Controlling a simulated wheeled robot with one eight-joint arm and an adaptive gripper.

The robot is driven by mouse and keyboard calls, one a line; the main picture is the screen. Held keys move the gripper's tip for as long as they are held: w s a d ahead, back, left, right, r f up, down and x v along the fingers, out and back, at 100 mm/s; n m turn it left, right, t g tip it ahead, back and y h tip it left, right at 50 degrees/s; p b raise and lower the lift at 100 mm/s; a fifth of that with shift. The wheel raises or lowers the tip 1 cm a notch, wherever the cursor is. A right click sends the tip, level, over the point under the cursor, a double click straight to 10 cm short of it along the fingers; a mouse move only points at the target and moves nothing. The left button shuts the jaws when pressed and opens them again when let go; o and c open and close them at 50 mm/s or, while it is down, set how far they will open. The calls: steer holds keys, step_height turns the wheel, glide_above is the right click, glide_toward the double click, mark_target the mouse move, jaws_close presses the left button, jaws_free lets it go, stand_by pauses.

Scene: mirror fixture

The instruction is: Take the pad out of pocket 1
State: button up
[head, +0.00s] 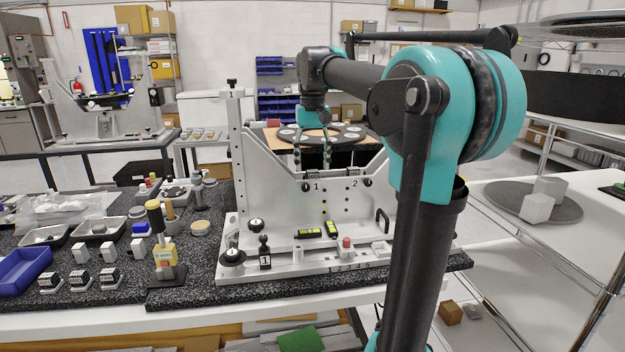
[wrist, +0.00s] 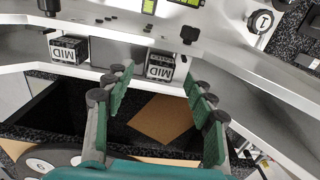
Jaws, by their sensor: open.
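The white fixture (head: 262,200) stands on the bench in the head view, with its pocket labels 1 and 2 on the front. In the wrist view, a dark block-like pad marked MID (wrist: 160,66) sits at the pocket 1 side. A second MID pad (wrist: 68,48) sits to its left, at the pocket 2 side. My gripper (wrist: 156,80) is open and empty, its green fingers spread to either side of the right-hand pad. I cannot tell whether the fingertips touch it. In the head view my gripper (head: 312,160) hangs just above label 1.
A dark round plate with white discs (head: 345,133) lies behind the fixture. A yellow-and-black tool (head: 157,230) stands on the bench to the left. Black knobs (head: 232,257) and a red-topped peg (head: 346,245) are on the fixture's base. A brown sheet (wrist: 160,118) shows below my fingers.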

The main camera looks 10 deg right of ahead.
steer(key=shift+f, duration=1.05)
steer(key=c, duration=1.2)
steer(key=shift+r, duration=0.15)
steer(key=shift+c, duration=0.2)
